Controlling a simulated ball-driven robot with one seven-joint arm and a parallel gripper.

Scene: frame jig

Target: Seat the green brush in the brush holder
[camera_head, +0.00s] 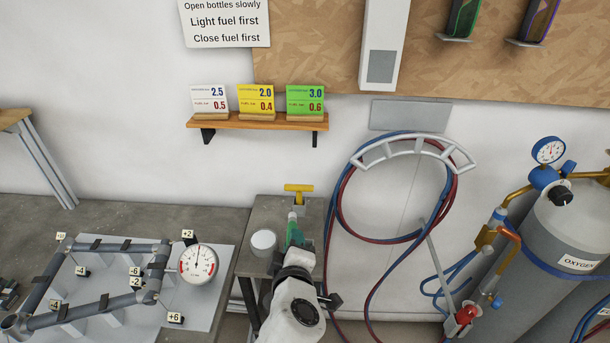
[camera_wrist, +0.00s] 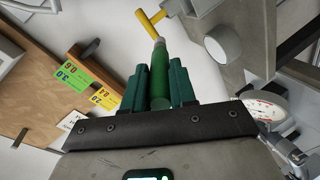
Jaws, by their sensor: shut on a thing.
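My gripper (camera_head: 296,232) reaches over the small grey side table. In the wrist view its two dark green fingers (camera_wrist: 160,82) are shut on the green brush (camera_wrist: 160,66). That end points toward a yellow T-shaped piece (camera_head: 298,188) at the back of the table, also in the wrist view (camera_wrist: 151,20). A small grey block (camera_head: 299,209) shows under the yellow piece. I cannot tell whether this is the brush holder, or whether the brush touches it.
A pale round canister (camera_head: 263,242) stands on the side table, left of my gripper. A pipe frame jig with a dial gauge (camera_head: 198,264) is further left. Blue and red hoses (camera_head: 340,195) hang to the right, near an oxygen cylinder (camera_head: 570,240).

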